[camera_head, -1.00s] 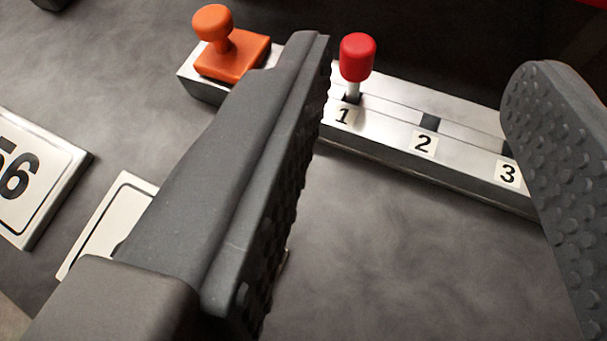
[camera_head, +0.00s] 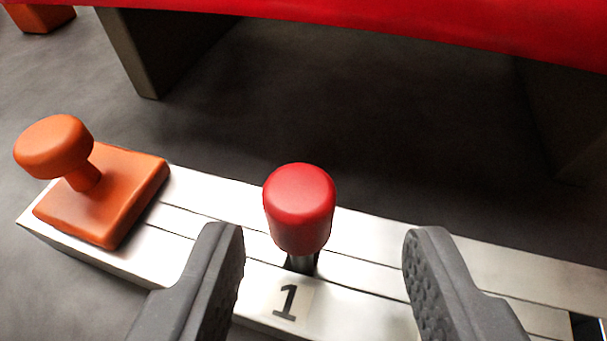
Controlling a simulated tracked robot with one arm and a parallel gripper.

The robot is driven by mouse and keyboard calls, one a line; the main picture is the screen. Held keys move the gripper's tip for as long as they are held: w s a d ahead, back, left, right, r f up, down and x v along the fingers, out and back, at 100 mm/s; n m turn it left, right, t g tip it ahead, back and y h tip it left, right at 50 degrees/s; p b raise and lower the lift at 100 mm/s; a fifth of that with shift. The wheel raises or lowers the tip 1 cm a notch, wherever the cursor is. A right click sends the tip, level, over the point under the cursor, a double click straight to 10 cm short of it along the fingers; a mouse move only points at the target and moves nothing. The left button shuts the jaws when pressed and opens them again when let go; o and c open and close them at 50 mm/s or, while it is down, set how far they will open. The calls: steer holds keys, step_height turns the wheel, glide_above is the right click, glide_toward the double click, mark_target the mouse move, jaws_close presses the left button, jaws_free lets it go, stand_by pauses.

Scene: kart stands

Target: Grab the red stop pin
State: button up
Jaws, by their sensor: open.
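The red stop pin (camera_head: 299,208) stands upright in the metal rail (camera_head: 365,292), behind the label marked 1 (camera_head: 287,301). It has a rounded red cap on a short metal stem. My gripper (camera_head: 325,255) is open, with one dark finger to the left of the pin and one to the right. In the picture the pin shows between the two fingertips and a little beyond them. Neither finger appears to touch it. The lower parts of the fingers run out of the bottom of the picture.
An orange knob on a square base (camera_head: 110,200) sits on the rail's left end. A red beam (camera_head: 330,22) crosses the top, with a dark support (camera_head: 150,60) below it. An orange block (camera_head: 40,17) is at the top left. Dark floor lies behind the rail.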

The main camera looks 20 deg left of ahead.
mark_target(298, 237)
steer(key=shift+a+r+b+x, duration=0.15)
steer(key=shift+b+x, duration=0.1)
steer(key=shift+x, duration=0.65)
steer(key=shift+a+r+b+x, duration=0.1)
steer(key=shift+b+x, duration=0.2)
steer(key=shift+x, duration=0.6)
steer(key=shift+a+r+b+x, duration=0.15)
steer(key=shift+b+x, duration=0.1)
steer(key=shift+x, duration=0.65)
jaws_close()
